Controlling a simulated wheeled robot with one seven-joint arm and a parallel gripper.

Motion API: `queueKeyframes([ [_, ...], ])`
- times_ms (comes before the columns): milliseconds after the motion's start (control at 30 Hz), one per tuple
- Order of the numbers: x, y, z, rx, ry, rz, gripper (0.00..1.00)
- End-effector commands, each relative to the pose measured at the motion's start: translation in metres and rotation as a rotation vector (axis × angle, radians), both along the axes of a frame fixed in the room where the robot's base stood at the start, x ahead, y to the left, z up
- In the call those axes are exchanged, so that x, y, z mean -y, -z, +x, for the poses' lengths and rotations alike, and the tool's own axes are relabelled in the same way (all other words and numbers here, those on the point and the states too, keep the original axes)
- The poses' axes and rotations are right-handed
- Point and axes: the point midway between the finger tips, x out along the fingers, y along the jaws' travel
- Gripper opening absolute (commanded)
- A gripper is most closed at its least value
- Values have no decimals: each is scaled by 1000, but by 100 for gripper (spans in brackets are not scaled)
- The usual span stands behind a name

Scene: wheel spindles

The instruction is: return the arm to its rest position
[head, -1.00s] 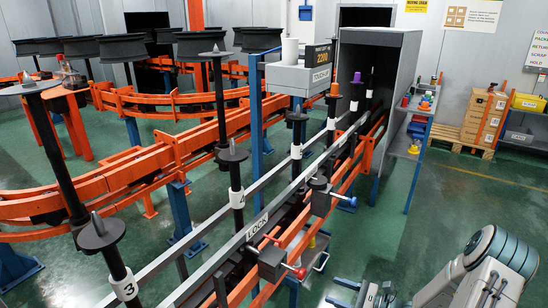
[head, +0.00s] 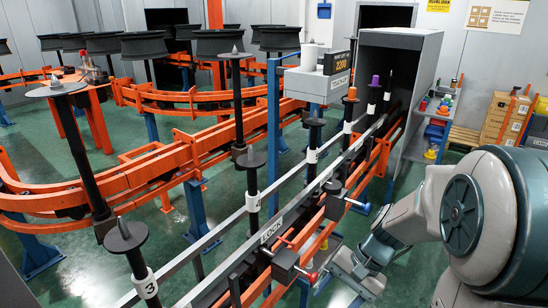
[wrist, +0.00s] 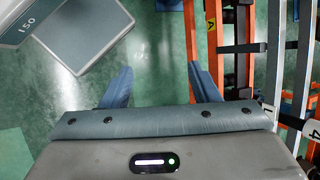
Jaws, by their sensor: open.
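My gripper (wrist: 160,86) shows in the wrist view with its two blue-grey fingers spread wide apart. Nothing is between them; only green floor shows there. In the head view my arm (head: 470,220) fills the lower right, bent, with its far links reaching down beside the orange rail. The fingers cannot be made out in the head view.
The orange conveyor rail (wrist: 213,50) runs just right of my gripper. Spindles numbered 3 (head: 130,250) and 4 (head: 253,190) stand along the rail, near a LOCK plate (head: 271,230) and a red-knobbed lever (head: 308,276). A grey booth (head: 400,50) stands behind.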

Motion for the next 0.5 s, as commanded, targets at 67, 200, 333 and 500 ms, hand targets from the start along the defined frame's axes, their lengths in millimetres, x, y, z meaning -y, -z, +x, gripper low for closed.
queueKeyframes([
  [67, -1, -20, -11, 69, -81, -79, 55],
  [200, 2, -46, -29, 183, -209, -206, 55],
  [333, 6, -69, -44, 296, -322, -316, 55],
  [500, 11, -93, -59, 426, -436, -430, 55],
])
